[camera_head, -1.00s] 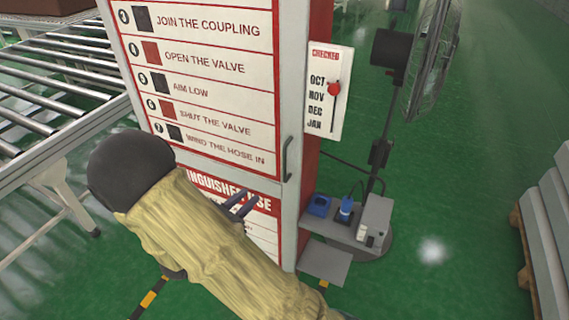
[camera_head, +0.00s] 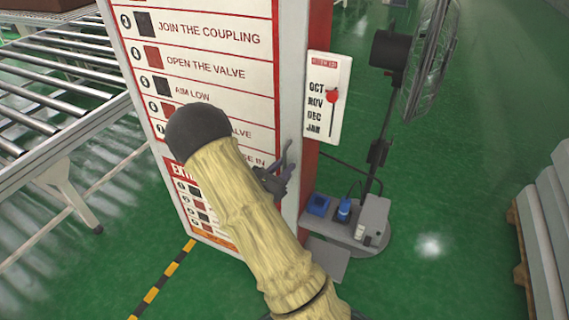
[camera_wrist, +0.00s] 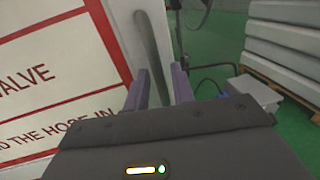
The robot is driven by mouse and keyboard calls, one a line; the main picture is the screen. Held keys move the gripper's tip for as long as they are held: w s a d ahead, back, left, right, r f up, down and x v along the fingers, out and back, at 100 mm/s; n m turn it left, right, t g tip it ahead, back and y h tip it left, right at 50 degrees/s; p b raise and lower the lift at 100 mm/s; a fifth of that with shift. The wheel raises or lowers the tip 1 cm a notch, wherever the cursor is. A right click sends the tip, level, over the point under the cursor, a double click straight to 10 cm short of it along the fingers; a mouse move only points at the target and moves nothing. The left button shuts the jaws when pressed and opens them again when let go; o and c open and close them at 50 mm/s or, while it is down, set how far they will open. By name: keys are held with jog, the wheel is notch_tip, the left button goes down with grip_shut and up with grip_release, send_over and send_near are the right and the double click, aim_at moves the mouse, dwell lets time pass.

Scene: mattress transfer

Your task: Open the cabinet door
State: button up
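The cabinet door (camera_head: 225,75) is the white front panel with red lines and printed steps; it looks closed. Its grey vertical bar handle (camera_wrist: 150,48) stands near the door's right edge in the wrist view. In the head view the handle is mostly hidden by my gripper (camera_head: 287,163). In the wrist view my gripper (camera_wrist: 159,84) has its two purple fingers apart, with the lower part of the handle showing between them. The fingers are very near the handle; I cannot tell whether they touch it.
A roller conveyor (camera_head: 60,70) stands left of the cabinet. A fan (camera_head: 425,60) and a low grey stand with blue items (camera_head: 345,235) are at the right. A pallet of grey slabs (camera_head: 545,230) is at the far right. Green floor between them is clear.

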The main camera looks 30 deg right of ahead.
jog(key=shift+w+d, duration=0.15)
jog(key=shift+d, duration=0.2)
grip_shut()
jog(key=shift+a, duration=0.1)
